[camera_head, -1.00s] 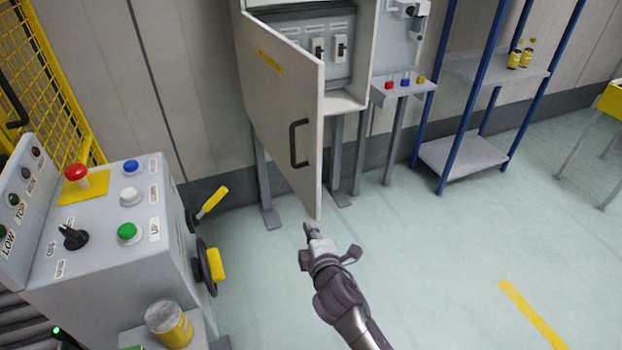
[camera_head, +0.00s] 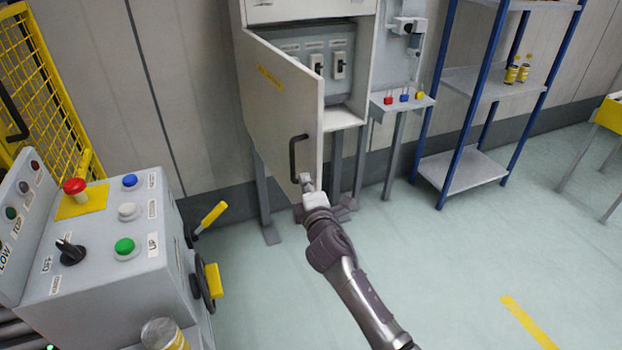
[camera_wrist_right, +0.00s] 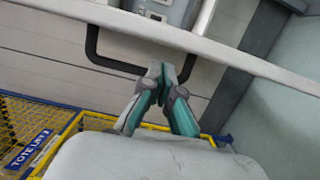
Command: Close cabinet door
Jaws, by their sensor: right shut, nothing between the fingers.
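The cabinet door (camera_head: 280,110) is grey-white and stands open, hinged at its left, with its free edge toward me. Its black handle (camera_head: 293,160) is on the outer face near the free edge; it also shows in the right wrist view (camera_wrist_right: 92,45). Inside the cabinet (camera_head: 345,117) are switches on a grey panel. My right gripper (camera_head: 306,182) is at the door's lower free edge, beside the handle's lower end. In the right wrist view the fingertips (camera_wrist_right: 165,72) are together and overlap the handle and the door edge; I cannot tell if they touch. My left gripper is not in view.
A grey control console (camera_head: 110,240) with buttons and yellow-handled levers stands at the left. A small shelf (camera_head: 402,103) with coloured plugs is right of the cabinet. A blue-framed rack (camera_head: 465,170) stands farther right. The floor (camera_head: 450,270) at the front right is clear.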

